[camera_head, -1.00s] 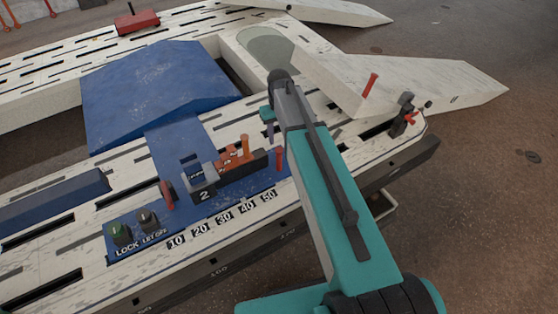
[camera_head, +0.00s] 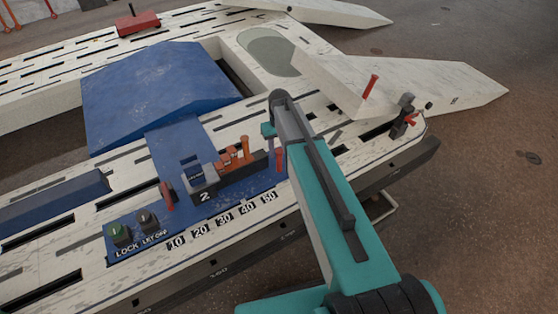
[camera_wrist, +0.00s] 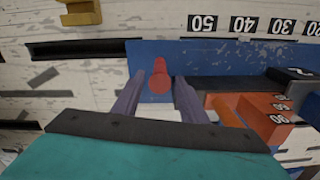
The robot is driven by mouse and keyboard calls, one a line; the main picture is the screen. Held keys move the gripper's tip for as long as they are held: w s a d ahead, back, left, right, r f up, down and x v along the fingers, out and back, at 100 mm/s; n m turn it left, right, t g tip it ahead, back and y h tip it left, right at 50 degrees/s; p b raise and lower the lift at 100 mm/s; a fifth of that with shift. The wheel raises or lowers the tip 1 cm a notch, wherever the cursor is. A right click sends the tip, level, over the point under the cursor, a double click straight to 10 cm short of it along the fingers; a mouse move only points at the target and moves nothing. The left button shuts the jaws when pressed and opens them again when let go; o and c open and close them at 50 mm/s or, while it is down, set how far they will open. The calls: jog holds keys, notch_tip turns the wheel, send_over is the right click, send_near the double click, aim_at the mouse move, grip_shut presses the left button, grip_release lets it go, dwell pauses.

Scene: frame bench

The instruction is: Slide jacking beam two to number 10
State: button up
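Jacking beam two is a dark grey block marked 2 (camera_head: 203,192), with orange stepped pieces (camera_head: 229,162) on it, lying on the blue panel (camera_head: 142,231). It also shows at the right of the wrist view (camera_wrist: 292,84), with its orange pieces (camera_wrist: 262,113).
Green LOCK (camera_head: 119,235) and dark LET OFF (camera_head: 148,220) buttons sit left of the scale. Another red peg (camera_head: 167,196) stands left of the beam. A blue ramp plate (camera_head: 160,85) rises behind. A dark clamp with a red handle (camera_head: 405,115) is at the right.

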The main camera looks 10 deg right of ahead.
aim_at(279, 160)
jog(key=shift+f, duration=3.35)
grip_shut()
